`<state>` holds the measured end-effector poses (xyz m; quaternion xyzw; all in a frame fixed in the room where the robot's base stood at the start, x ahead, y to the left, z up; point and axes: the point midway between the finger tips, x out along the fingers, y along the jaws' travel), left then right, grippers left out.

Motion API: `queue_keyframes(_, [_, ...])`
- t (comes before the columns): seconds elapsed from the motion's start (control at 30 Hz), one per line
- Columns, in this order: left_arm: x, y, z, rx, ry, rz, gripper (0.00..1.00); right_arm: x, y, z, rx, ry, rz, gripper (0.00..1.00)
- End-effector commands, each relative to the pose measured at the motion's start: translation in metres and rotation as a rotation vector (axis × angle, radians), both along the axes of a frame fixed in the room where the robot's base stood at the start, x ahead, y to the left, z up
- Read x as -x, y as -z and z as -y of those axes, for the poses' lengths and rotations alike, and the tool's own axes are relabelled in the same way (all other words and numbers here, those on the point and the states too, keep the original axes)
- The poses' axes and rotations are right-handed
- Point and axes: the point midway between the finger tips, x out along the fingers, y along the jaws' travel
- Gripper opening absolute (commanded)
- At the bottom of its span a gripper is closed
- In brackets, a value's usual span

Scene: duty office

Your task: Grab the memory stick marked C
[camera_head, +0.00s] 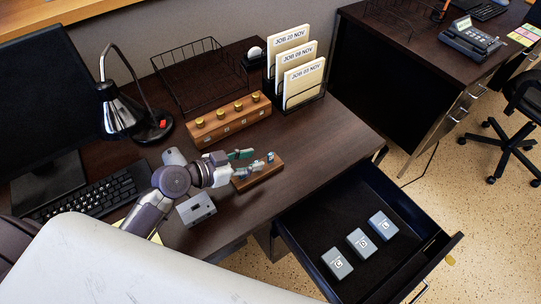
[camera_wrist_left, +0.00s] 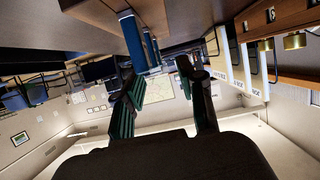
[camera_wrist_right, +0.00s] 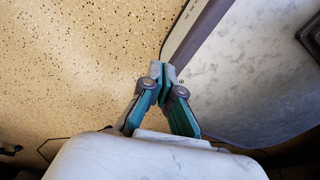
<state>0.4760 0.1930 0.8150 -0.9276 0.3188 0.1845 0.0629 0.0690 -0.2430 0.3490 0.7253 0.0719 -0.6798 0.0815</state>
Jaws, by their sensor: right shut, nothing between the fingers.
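Small blue memory sticks stand in a short wooden holder (camera_head: 262,172) on the desk. One stick (camera_head: 271,157) shows at the holder's right end, and blue sticks (camera_wrist_left: 135,42) also show ahead of the fingers in the left wrist view. I cannot read their markings. My left gripper (camera_head: 246,162) is at the holder's left part, level with the sticks. In the left wrist view its fingers (camera_wrist_left: 160,82) are apart, with nothing held between them. My right gripper (camera_wrist_right: 162,70) is shut and empty, away from the desk, and shows only in the right wrist view.
An open drawer (camera_head: 300,243) at the lower right holds three lettered boxes (camera_head: 361,243). A long wooden key rack (camera_head: 228,120) and a card holder (camera_head: 300,104) stand behind the holder. A grey box (camera_head: 196,209), mouse (camera_head: 174,157) and lamp (camera_head: 120,110) are on the left.

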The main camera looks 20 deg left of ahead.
Motion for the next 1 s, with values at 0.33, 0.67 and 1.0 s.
queue_keyframes(0.33, [-0.030, 0.009, 0.027, 0.004, -0.002, -0.001, 0.40, -0.026, -0.016, -0.008, -0.012, 0.003, 0.040, 0.00])
queue_keyframes(0.67, [-0.039, 0.017, 0.035, -0.002, 0.000, -0.001, 0.40, -0.016, -0.016, -0.013, -0.017, 0.005, 0.025, 0.00])
queue_keyframes(1.0, [-0.039, 0.017, 0.035, -0.001, 0.000, -0.002, 0.00, -0.014, -0.016, -0.008, -0.011, 0.002, 0.021, 0.00])
